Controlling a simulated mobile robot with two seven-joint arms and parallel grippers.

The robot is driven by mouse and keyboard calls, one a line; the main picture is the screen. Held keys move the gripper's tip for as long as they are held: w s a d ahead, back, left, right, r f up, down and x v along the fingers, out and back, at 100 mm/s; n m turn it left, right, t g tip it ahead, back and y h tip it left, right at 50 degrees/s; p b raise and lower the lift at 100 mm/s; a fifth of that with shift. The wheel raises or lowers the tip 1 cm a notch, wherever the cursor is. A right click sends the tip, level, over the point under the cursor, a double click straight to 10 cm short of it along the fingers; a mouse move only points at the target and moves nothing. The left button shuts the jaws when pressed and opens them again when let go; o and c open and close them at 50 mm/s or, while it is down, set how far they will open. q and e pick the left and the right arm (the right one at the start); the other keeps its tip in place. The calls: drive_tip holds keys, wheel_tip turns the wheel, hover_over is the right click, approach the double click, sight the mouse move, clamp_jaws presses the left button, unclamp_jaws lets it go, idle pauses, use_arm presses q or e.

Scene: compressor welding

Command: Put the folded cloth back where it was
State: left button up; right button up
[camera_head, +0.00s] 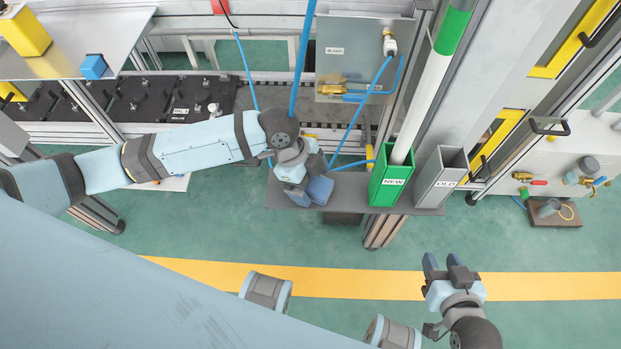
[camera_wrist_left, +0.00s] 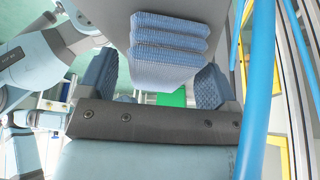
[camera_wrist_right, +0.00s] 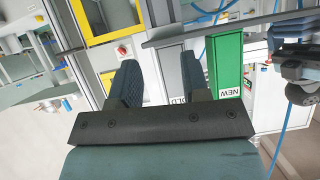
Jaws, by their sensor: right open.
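The folded cloth (camera_wrist_left: 168,50) is blue and ribbed, in stacked layers. In the left wrist view it lies against a grey surface, just beyond and between my left fingers. In the head view the cloth (camera_head: 320,189) shows at the left end of the grey shelf (camera_head: 343,183), beside my left gripper (camera_head: 303,188). My left gripper (camera_wrist_left: 155,85) has its fingers apart, with a visible gap between the left finger and the cloth. Whether the cloth touches the right finger is unclear. My right gripper (camera_head: 443,264) is open and empty over the floor, away from the shelf.
A green NEW bin (camera_head: 390,184) holding a white-green tube and a grey OLD bin (camera_head: 440,180) stand right on the shelf. Blue hoses (camera_head: 301,60) hang close to my left wrist. A panel (camera_head: 358,55) stands behind. The floor before the shelf is clear.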

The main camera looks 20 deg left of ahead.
use_arm(q)
drive_tip(key=p+v, duration=0.2)
drive_tip(key=v, duration=1)
idle(0.4)
